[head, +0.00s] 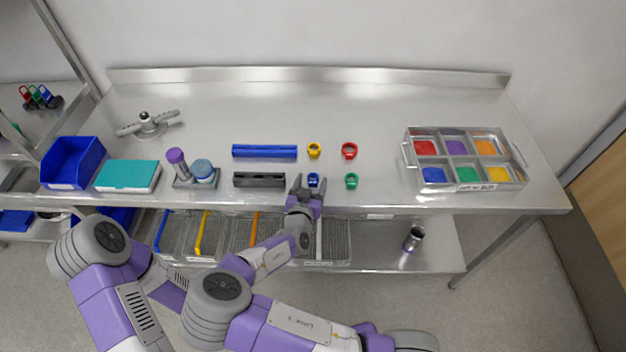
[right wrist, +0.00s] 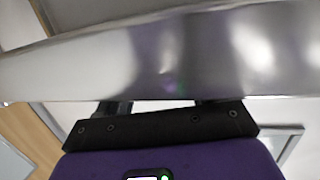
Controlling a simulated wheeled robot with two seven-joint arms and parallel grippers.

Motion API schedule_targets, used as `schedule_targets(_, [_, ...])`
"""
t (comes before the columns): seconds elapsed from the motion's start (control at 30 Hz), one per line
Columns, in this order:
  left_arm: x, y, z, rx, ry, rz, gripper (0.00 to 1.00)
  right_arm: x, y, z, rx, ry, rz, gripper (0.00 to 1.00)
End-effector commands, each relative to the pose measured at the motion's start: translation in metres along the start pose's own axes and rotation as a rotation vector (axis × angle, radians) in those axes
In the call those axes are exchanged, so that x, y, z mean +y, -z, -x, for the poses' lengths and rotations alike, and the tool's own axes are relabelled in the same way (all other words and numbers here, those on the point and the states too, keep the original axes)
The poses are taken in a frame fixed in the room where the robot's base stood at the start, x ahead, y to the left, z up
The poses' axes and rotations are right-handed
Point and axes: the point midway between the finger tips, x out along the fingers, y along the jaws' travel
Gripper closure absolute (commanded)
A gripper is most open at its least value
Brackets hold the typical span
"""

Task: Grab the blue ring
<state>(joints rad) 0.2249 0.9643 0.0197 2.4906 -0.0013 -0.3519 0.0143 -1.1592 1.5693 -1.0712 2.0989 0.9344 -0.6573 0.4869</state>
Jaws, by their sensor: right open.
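The blue ring (head: 313,180) stands near the front edge of the steel table, just right of a dark grey block. My right gripper (head: 308,188) is open and empty at the table's front edge, with its fingertips close to the blue ring. In the head view the ring shows beside the right finger; I cannot tell whether it lies between the fingers or beyond them. In the right wrist view the two dark fingers (right wrist: 162,106) stand apart before the table edge, and no ring shows. My left gripper is not in view.
A yellow ring (head: 314,150), a red ring (head: 349,150) and a green ring (head: 351,181) stand close by. The dark block (head: 259,180) and a blue block (head: 264,151) lie to the left. A compartment tray (head: 407,160) is at right. Wire baskets (head: 335,240) sit below.

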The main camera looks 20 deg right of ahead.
Motion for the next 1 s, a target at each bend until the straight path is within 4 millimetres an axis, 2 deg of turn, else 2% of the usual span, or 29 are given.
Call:
schedule_targets(0.1, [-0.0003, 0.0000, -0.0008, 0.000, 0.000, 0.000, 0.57, 0.0004, -0.0003, -0.0097, -0.001, -0.001, 0.000, 0.33])
schedule_targets(0.33, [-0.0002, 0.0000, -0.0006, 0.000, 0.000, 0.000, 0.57, 0.0004, 0.0000, -0.0108, -0.001, -0.001, 0.000, 0.33])
schedule_targets(0.73, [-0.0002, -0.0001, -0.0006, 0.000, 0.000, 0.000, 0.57, 0.0004, -0.0001, -0.0105, -0.001, -0.001, 0.000, 0.91])
schedule_targets(1.0, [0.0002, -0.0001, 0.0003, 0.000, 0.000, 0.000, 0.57, 0.0001, 0.0040, -0.0099, 0.000, 0.000, -0.001, 0.92])
